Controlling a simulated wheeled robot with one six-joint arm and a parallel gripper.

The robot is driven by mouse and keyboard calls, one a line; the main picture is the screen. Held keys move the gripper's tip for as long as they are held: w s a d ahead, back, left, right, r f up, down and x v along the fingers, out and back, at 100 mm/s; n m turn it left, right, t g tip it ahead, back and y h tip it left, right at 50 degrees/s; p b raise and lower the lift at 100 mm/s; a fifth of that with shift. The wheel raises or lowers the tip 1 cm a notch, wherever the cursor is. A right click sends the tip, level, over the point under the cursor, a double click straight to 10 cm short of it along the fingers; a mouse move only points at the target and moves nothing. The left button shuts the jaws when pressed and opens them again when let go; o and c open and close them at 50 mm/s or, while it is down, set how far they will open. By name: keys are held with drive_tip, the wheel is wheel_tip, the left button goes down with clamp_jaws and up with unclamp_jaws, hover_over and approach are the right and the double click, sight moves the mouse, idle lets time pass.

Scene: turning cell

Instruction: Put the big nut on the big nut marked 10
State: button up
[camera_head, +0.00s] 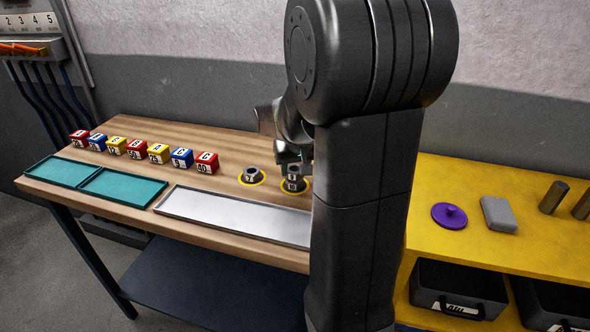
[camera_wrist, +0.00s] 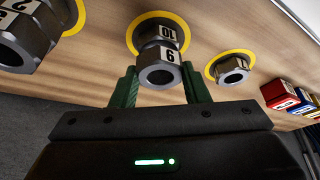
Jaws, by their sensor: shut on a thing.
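My gripper (camera_wrist: 160,76) is shut on a grey big nut (camera_wrist: 158,72) between its green fingers. The held nut's label looks like a 9 in the wrist view, but labels there appear upside down, so it may be a 6. The big nut marked 10 (camera_wrist: 156,33) stands in a yellow ring (camera_wrist: 133,37), directly behind the held nut and partly hidden by it. The two nuts look stacked or nearly so; I cannot tell whether they touch. In the head view my gripper (camera_head: 292,162) is low over the nut at the right ring (camera_head: 294,193).
A single nut (camera_head: 252,173) stands in another ring to the left. Another pair of nuts (camera_wrist: 30,45) stands close on the wrist view's left. Lettered blocks (camera_head: 158,153), teal trays (camera_head: 122,188) and a metal tray (camera_head: 235,213) lie on the bench. A yellow table (camera_head: 480,245) is at right.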

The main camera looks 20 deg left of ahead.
drive_tip(key=shift+f, duration=0.3)
drive_tip(key=shift+f, duration=0.15)
drive_tip(key=o, duration=1.1)
drive_tip(key=shift+s+r, duration=0.1)
drive_tip(key=shift+r, duration=0.45)
drive_tip(key=v, duration=1.1)
drive_tip(key=shift+s+d+p, duration=0.15)
drive_tip(key=shift+d+p, duration=0.05)
drive_tip(key=shift+p, duration=0.15)
